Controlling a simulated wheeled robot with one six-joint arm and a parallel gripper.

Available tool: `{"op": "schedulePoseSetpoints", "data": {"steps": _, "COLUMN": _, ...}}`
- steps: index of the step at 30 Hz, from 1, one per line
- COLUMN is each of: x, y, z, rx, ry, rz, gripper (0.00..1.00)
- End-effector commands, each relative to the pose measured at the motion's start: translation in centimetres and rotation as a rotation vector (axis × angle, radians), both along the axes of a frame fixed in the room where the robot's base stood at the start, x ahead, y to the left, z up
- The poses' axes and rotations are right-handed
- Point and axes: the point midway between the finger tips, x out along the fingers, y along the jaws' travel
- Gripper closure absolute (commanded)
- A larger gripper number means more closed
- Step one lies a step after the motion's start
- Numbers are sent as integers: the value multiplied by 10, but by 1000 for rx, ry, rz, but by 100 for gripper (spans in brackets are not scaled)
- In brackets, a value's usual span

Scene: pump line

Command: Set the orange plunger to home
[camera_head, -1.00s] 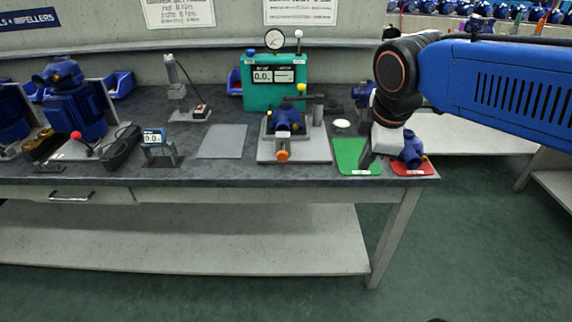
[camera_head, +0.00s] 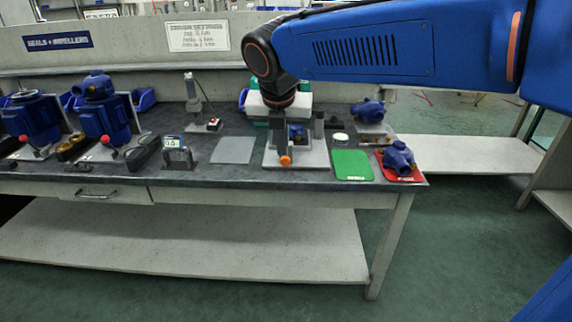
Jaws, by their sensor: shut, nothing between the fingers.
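The orange plunger (camera_head: 285,160) shows as a small orange knob at the front of a light grey fixture plate (camera_head: 313,158) on the workbench. A blue pump part (camera_head: 296,132) sits in the fixture behind it, partly covered. My gripper (camera_head: 279,136) points down over the fixture, shut and empty, just above and behind the orange knob in the picture. I cannot tell whether it touches anything. The wrist hides most of the teal gauge box (camera_head: 304,102) behind the fixture.
A green mat (camera_head: 351,165) lies right of the fixture, bare. A blue part (camera_head: 398,157) rests on a red mat (camera_head: 408,178) at the bench's right end. A grey mat (camera_head: 233,150) lies clear to the left, beside a small display (camera_head: 174,143).

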Motion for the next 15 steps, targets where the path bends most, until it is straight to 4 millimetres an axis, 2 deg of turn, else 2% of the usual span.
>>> {"op": "schedulePoseSetpoints", "data": {"steps": 15, "x": 2, "y": 4, "z": -4, "rx": -12, "ry": 1, "rz": 26, "gripper": 100}}
